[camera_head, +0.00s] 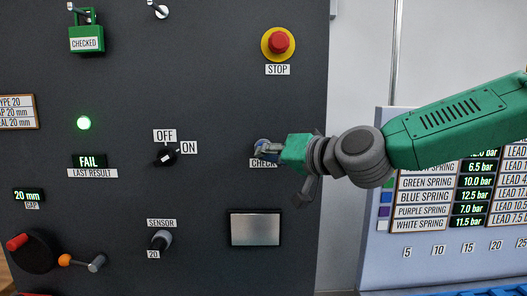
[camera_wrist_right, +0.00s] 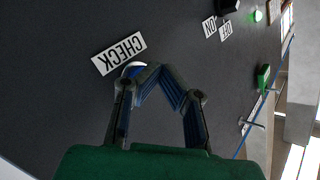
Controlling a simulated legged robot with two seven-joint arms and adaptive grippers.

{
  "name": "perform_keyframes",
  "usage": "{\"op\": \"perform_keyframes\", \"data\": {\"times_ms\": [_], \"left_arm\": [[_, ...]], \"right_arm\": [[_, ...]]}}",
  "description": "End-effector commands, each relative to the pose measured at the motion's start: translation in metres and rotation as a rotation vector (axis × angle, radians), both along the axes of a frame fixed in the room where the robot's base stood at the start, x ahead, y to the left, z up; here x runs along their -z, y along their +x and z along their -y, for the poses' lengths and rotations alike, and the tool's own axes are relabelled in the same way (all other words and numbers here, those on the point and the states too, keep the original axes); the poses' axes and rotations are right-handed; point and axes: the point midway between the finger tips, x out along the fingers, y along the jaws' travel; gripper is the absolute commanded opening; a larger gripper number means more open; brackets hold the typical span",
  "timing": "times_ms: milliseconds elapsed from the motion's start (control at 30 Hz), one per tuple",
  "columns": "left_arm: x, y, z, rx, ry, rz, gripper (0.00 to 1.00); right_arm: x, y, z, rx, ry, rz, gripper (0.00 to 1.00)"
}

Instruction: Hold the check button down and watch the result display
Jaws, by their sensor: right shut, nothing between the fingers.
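The check button (camera_wrist_right: 132,69) sits above the CHECK label in the head view and is mostly hidden by my right gripper (camera_head: 264,147). In the right wrist view a pale rim of the button shows beside the fingertips of my right gripper (camera_wrist_right: 150,72), which is shut and empty. The fingertips are at the button; I cannot tell whether they press it in. My left gripper is not in view.
A red STOP button (camera_head: 279,43), an OFF/ON switch (camera_head: 166,156), a sensor knob (camera_head: 161,240) and a blank grey screen (camera_head: 255,229) are on the dark panel. A green light (camera_head: 84,123) is lit. A spring chart (camera_head: 424,196) stands at the right behind my arm.

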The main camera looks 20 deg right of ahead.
Motion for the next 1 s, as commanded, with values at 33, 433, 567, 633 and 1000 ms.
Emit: {"op": "perform_keyframes", "data": {"times_ms": [33, 433, 567, 633, 1000], "left_arm": [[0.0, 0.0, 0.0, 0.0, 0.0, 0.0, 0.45], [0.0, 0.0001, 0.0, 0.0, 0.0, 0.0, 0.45], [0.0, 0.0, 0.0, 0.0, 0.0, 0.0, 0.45], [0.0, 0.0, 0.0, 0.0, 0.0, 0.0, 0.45], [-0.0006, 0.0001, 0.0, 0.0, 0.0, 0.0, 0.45]], "right_arm": [[-0.0001, -0.0001, 0.0, 0.0, 0.0, 0.0, 0.0], [0.0, -0.0001, 0.0002, 0.0, 0.0, 0.0, 0.0], [0.0, -0.0001, 0.0002, 0.0, 0.0, 0.0, 0.0], [0.0, -0.0001, 0.0002, 0.0, 0.0, 0.0, 0.0], [-0.0017, 0.0069, 0.0013, 0.0, 0.0, 0.0, 0.0]]}}
